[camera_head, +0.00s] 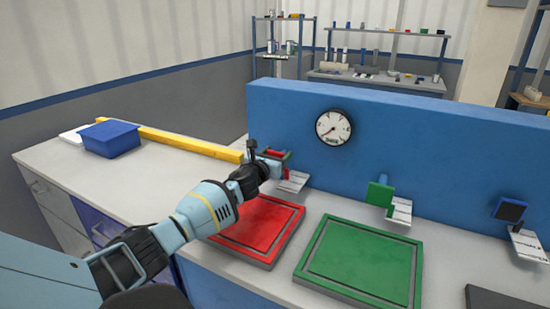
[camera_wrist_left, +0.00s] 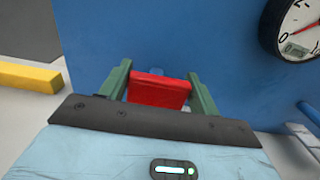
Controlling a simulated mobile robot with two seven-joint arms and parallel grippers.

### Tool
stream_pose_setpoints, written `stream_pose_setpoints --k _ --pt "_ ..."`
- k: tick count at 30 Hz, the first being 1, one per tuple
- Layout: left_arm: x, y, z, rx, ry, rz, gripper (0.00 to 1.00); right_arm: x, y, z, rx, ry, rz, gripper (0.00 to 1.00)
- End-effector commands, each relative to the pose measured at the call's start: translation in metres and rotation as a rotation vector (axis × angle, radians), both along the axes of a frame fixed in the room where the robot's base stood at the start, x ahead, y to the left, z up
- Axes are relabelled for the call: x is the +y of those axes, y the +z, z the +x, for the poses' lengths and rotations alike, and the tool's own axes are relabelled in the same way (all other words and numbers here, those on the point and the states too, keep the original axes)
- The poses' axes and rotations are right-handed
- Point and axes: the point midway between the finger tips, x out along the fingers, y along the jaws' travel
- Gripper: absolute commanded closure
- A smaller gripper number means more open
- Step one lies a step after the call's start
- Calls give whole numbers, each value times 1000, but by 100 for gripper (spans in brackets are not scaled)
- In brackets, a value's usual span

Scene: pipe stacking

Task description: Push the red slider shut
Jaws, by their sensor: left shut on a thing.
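The red slider (camera_wrist_left: 159,90) is a red block at the blue panel (camera_wrist_left: 150,30), seen between the two green fingers of my left gripper (camera_wrist_left: 159,92) in the left wrist view. The fingers are shut on it. In the head view the left gripper (camera_head: 275,160) reaches the panel's left part, and a little of the red slider (camera_head: 271,153) shows there. The arm and fingers hide most of it. My right gripper does not show.
A green slider (camera_head: 379,193) and a dark blue one (camera_head: 510,211) stick out of the panel to the right, with white tags. A round gauge (camera_head: 333,127) is above. A red tray (camera_head: 255,228) and green tray (camera_head: 360,262) lie in front. A blue bin (camera_head: 110,139) and yellow bar (camera_head: 180,140) are left.

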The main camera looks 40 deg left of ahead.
Motion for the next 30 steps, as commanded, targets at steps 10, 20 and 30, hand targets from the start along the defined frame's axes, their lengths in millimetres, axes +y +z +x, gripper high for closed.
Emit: stream_pose_setpoints --k 10,20,30 --pt "0 0 0 1 -1 1 20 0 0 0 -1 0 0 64" --pt "0 0 -1 0 0 0 16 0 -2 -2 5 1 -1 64" --pt "-9 1 -28 1 -3 2 16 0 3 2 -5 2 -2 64"
